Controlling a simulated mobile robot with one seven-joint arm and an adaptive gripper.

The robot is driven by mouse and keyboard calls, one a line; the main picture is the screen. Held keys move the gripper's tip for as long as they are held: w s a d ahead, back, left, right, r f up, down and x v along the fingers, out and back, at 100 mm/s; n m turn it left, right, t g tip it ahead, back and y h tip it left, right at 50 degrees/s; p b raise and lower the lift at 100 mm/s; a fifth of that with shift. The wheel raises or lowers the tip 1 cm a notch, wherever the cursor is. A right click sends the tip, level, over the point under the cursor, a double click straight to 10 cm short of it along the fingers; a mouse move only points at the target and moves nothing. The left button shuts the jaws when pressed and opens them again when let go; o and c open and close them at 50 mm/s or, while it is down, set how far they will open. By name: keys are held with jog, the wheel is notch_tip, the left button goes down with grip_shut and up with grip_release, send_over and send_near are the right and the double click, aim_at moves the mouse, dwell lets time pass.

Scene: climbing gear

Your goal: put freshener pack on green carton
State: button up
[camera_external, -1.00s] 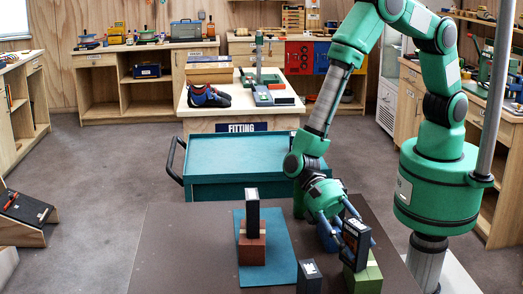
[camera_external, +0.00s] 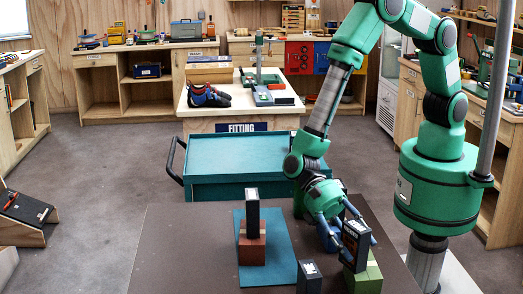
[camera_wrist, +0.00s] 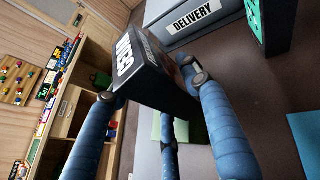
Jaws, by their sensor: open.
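The freshener pack seems to be the dark box with white lettering (camera_external: 355,246) at my gripper, though I cannot read its label fully. It stands slightly tilted at the green carton (camera_external: 369,281), low on the right of the brown table; its lower edge looks on or just above the carton top. My gripper (camera_external: 353,222) has its blue fingers around the upper part of this box. In the wrist view the box (camera_wrist: 150,72) lies between the spread fingers (camera_wrist: 155,92), which are open. Its contact with the carton is hidden there.
Another dark upright box (camera_external: 252,214) stands on a red-brown carton (camera_external: 252,250) on a teal mat (camera_external: 278,262). A small dark box (camera_external: 309,275) stands just left of the green carton. A teal cart (camera_external: 240,160) is behind the table. The table's left part is clear.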

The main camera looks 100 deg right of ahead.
jog(key=p+v, duration=0.2)
jog(key=v, duration=1)
jog(key=shift+w, duration=0.1)
dwell(0.6)
jog(key=s+d+r+n+t+h, duration=0.1)
jog(key=s+d+r+n+h, duration=0.25)
jog(key=d+r, duration=0.5)
jog(key=s+d+r+n+t+h, duration=0.1)
jog(key=s+d+r+n+h, duration=0.2)
jog(key=d+r, duration=0.5)
jog(key=s+d+r+n+t+h, duration=0.3)
jog(key=s+d+r, duration=0.4)
jog(key=d, duration=0.4)
jog(key=s+d+r+n+t+h, duration=0.3)
jog(key=s+d+r, duration=0.4)
jog(key=d, duration=0.5)
jog(key=n+t, duration=0.1)
jog(key=t, duration=0.1)
jog(key=shift+s+r+t, duration=0.3)
jog(key=shift+s+r, duration=0.05)
jog(key=shift+r, duration=0.05)
